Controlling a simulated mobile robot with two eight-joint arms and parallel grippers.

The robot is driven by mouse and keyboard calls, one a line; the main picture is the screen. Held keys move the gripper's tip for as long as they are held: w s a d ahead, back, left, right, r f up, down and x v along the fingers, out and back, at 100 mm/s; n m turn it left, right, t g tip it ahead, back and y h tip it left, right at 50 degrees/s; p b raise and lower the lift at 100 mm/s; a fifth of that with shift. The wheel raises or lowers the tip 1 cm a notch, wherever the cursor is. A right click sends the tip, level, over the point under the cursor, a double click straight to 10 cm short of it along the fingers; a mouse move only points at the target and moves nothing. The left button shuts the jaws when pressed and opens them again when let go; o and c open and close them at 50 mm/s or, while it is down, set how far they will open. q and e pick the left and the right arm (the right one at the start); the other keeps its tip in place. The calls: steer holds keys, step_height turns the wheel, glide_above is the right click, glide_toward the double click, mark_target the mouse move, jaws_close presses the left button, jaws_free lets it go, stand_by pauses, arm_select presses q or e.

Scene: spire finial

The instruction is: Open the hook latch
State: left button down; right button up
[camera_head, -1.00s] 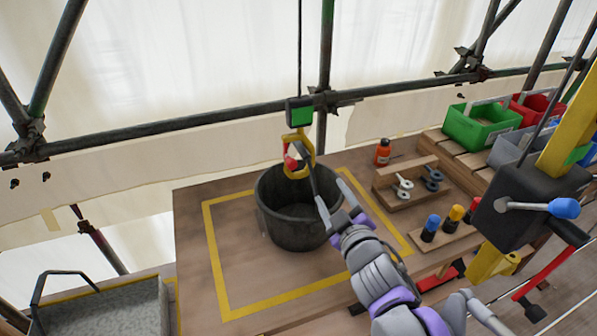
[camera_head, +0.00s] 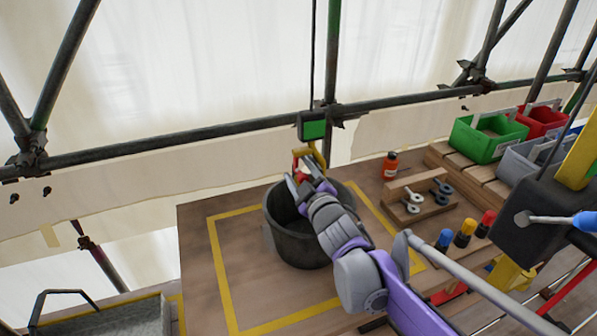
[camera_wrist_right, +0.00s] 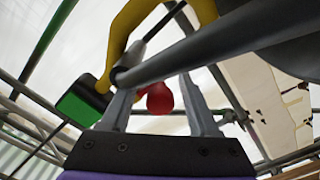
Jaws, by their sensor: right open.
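A yellow hook (camera_head: 316,157) hangs below a green and black block (camera_head: 313,126) on a cable, above a black bucket (camera_head: 289,230). A red latch part (camera_head: 299,154) shows at the hook's left side. My right gripper (camera_head: 304,181) is open just below the hook, over the bucket. In the right wrist view, a red knob (camera_wrist_right: 159,98) appears between the open fingers, with the yellow hook (camera_wrist_right: 127,32) above. A thick dark bar (camera_wrist_right: 225,40) crosses close in front of the fingertips; whether they touch it I cannot tell. My left gripper is out of view.
The bucket stands inside a yellow outline on a wooden table (camera_head: 200,290). An orange bottle (camera_head: 391,165), a wooden holder with metal pieces (camera_head: 425,200) and coloured-capped pegs (camera_head: 464,234) stand right. Scaffold tubes (camera_head: 200,134) run behind.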

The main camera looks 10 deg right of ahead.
jaws_close()
stand_by(0.3)
steer(key=shift+a+m, duration=0.3)
steer(key=shift+m, duration=0.3)
stand_by(0.4)
steer(key=shift+s+a+r+m+p, duration=0.1)
steer(key=shift+a+r+m+p, duration=0.55)
steer(key=shift+m, duration=2.4)
steer(key=shift+s+a+r+m+p, duration=0.15)
steer(key=shift+a+r+m, duration=0.55)
steer(key=shift+m, duration=2.4)
steer(key=shift+s+a+r+m+p, duration=0.1)
steer(key=shift+a+r+m+p, duration=0.6)
steer(key=shift+m, duration=2.35)
steer(key=shift+d+r, duration=0.3)
steer(key=shift+d, duration=0.15)
